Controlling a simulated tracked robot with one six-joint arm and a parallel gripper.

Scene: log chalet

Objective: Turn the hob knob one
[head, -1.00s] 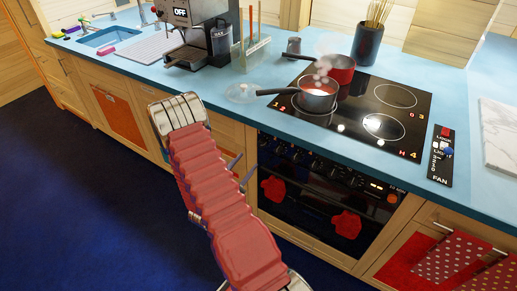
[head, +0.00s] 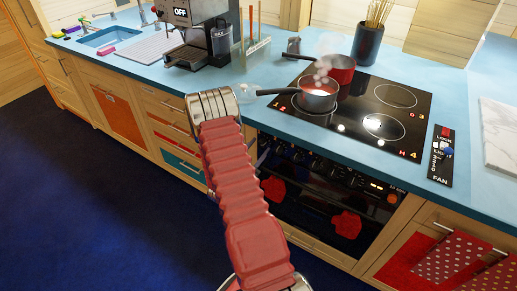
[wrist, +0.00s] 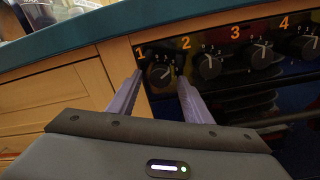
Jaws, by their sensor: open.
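Hob knob one (wrist: 160,73) is a round black knob with a light pointer line, under an orange "1" at the left end of the knob row in the wrist view. My gripper (wrist: 161,86) is open, its two pale purple fingers on either side of knob one. The left finger lies over the wooden edge beside the panel. The right finger is between knob one and knob two (wrist: 209,66). I cannot tell whether either finger touches the knob. In the head view my red-sleeved arm hides the gripper.
Knobs three (wrist: 261,55) and four (wrist: 308,47) continue to the right. The blue worktop edge (wrist: 105,22) overhangs above. A steaming saucepan (head: 318,95) and a red pot (head: 340,68) stand on the black hob (head: 375,125).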

